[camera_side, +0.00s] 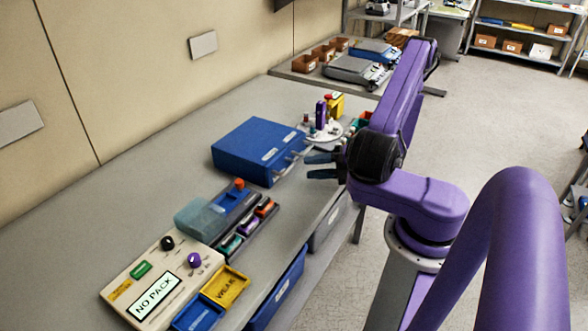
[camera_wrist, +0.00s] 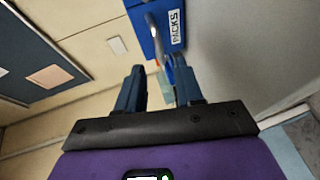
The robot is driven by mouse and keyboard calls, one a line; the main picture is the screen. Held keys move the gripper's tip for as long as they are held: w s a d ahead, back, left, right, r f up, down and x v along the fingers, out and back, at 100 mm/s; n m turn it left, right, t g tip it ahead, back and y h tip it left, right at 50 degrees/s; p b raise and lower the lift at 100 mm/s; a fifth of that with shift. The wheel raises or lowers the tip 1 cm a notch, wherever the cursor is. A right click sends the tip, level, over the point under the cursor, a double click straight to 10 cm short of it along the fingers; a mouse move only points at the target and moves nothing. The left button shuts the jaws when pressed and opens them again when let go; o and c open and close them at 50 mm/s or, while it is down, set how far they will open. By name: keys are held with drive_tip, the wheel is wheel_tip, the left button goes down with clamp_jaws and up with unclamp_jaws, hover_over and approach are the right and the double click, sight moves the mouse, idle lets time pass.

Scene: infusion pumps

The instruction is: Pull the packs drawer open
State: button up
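The blue drawer cabinet (camera_side: 245,147) stands on the bench in the side view, with small pale handles on its front. Its drawers look shut, and its labels are too small to read there.
A cream pump reading NO PACK (camera_side: 157,292), coloured trays (camera_side: 224,287) and a rack of small packs (camera_side: 245,228) stand nearer. The bench's front edge is below my gripper.

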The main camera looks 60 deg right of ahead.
drive_tip(key=shift+x, duration=3.05)
clamp_jaws()
